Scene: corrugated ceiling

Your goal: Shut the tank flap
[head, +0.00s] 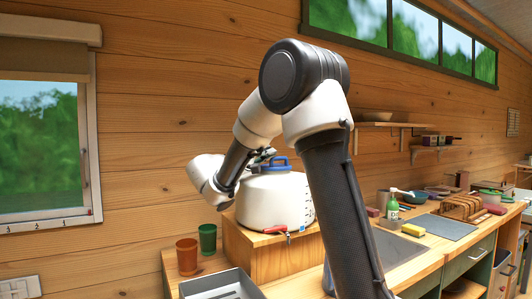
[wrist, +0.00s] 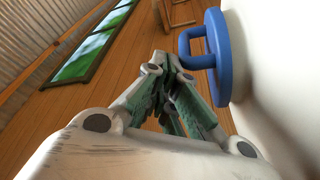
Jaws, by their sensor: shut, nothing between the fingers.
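The white tank (head: 275,203) stands on a wooden block, with a blue lid (head: 276,163) on top. In the wrist view the blue lid (wrist: 217,52) shows as a round disc with a loop handle, beside the pale tank wall (wrist: 270,60). I cannot tell whether this lid is the flap, or whether it is fully seated. My gripper (wrist: 175,85) is shut and empty, its fingertips close to the blue handle; I cannot tell whether they touch. In the head view my arm reaches behind the tank's left side, and the gripper is mostly hidden.
A red-handled tap (head: 276,229) sits at the tank's front base. An orange cup (head: 187,256) and a green cup (head: 207,239) stand left of the block (head: 262,262). A grey tray (head: 222,286) lies in front. The counter at right holds a soap bottle (head: 392,207) and sponges.

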